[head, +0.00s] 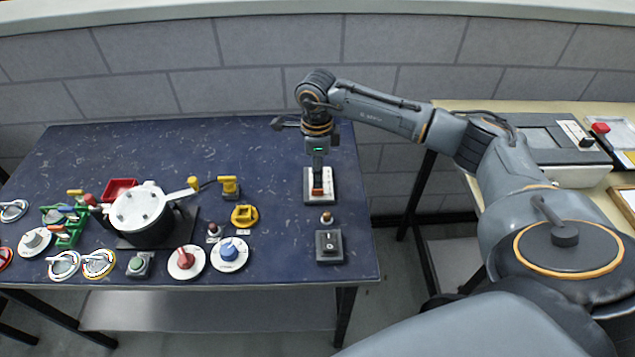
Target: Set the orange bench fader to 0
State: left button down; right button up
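The orange bench fader (317,193) sits on a pale rectangular base (329,196) at the right end of the dark blue bench. A small orange part shows just under my gripper. My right gripper (318,178) points down over the fader, at or just above its knob. The fingers are small and dark here, so I cannot tell whether they are open, shut or touching the knob. The scale on the base is too small to read. My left gripper is not in view.
A black pot with a white lid (140,208), dials and several buttons crowd the bench's left and middle. The back of the bench (210,150) is clear. A second table stands right.

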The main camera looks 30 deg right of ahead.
aim_at(318, 190)
notch_tip(318, 190, up, 6)
jog(key=shift+r, duration=0.2)
jog(key=shift+s+f, duration=0.1)
dwell(0.5)
